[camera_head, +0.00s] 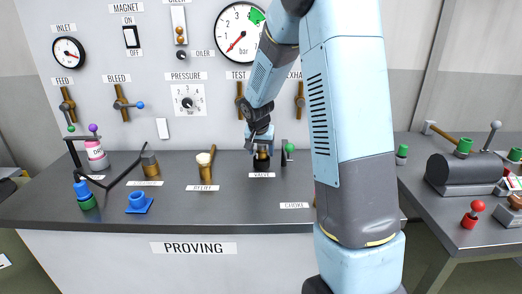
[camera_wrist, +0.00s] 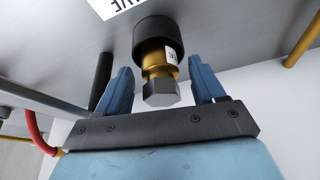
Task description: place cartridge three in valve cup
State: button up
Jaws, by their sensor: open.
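My gripper (camera_head: 261,143) is above the VALVE label at the back of the bench. In the wrist view my gripper (camera_wrist: 161,70) is open, with one blue finger on each side of a brass cartridge (camera_wrist: 157,67) with a grey hex head. I see gaps between the fingers and the cartridge. The cartridge's other end sits in the black valve cup (camera_wrist: 155,32), and it looks straight in it. A white tag on the cartridge is only partly seen, so I cannot read its number. In the head view the cartridge (camera_head: 263,154) is small below my gripper.
A lever with a green ball (camera_head: 289,148) stands just right of the cup. A brass piece with a pale top (camera_head: 204,160) stands at the label to the left. A blue holder (camera_head: 138,203) and a blue-and-green piece (camera_head: 84,195) are at front left. The bench's front middle is clear.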

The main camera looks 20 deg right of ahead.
jog(key=shift+r, duration=0.1)
jog(key=v, duration=1.1)
jog(key=s+r+n, duration=0.1)
jog(key=s+r, duration=0.3)
jog(key=s, duration=0.4)
jog(key=s+r+n, duration=0.2)
jog(key=s+r, duration=0.3)
jog(key=s, duration=0.3)
jog(key=s+a+n+t+y, duration=0.1)
jog(key=s+a+n+y, duration=0.1)
jog(key=s, duration=1.4)
jog(key=shift+s+a+n+t, duration=0.15)
jog(key=shift+a+n+t, duration=0.1)
jog(key=shift+n+t, duration=0.2)
jog(key=shift+r, duration=0.1)
